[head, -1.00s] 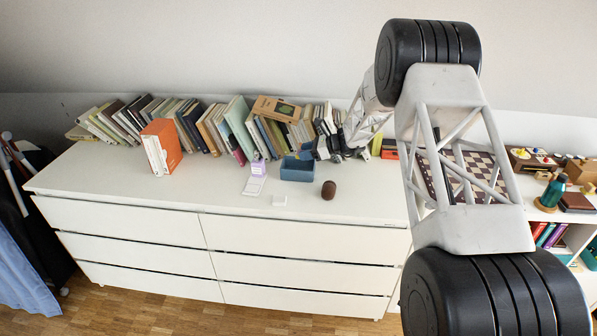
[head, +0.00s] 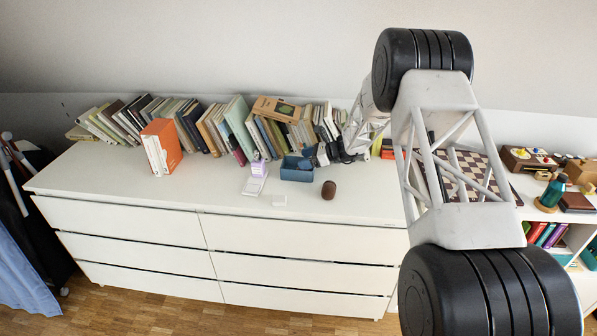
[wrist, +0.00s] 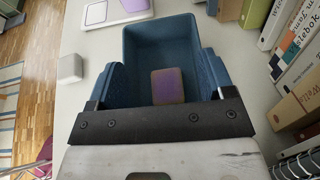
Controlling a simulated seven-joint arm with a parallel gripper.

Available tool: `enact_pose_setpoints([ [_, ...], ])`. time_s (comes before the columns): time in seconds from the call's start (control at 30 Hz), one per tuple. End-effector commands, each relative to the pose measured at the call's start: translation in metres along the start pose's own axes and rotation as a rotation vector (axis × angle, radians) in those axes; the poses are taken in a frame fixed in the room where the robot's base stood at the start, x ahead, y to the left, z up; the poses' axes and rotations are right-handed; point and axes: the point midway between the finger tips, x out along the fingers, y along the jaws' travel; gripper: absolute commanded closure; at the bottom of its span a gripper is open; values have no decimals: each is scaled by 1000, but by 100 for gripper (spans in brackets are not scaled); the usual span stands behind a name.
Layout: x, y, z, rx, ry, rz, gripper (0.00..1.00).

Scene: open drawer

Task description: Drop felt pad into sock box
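The sock box is a blue open-topped box (head: 297,176) on the white dresser top in the head view. It shows large in the wrist view (wrist: 160,37). The felt pad, a small brownish square with a purple middle (wrist: 167,86), appears inside the box, apart from both fingers; it is hidden in the head view. My gripper (wrist: 158,82) is open, its blue fingers wide apart on the left and right of the pad, over the box. In the head view, part of my gripper (head: 306,163) shows as a dark shape at the box's back right.
A row of books (head: 205,128) stands close behind the box. A lilac container (head: 258,168), a small white block (head: 279,200) and a brown rounded object (head: 328,190) stand near it. The dresser's left front (head: 130,190) is clear.

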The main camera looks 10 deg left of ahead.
Motion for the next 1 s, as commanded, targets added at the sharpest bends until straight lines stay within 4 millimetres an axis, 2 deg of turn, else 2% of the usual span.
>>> enact_pose_setpoints([
  [0.27,0,0,0,0,0,0,25],
  [0.47,-8,0,0,0,0,-1,25],
  [1.0,-69,0,0,1,0,-1,25],
])
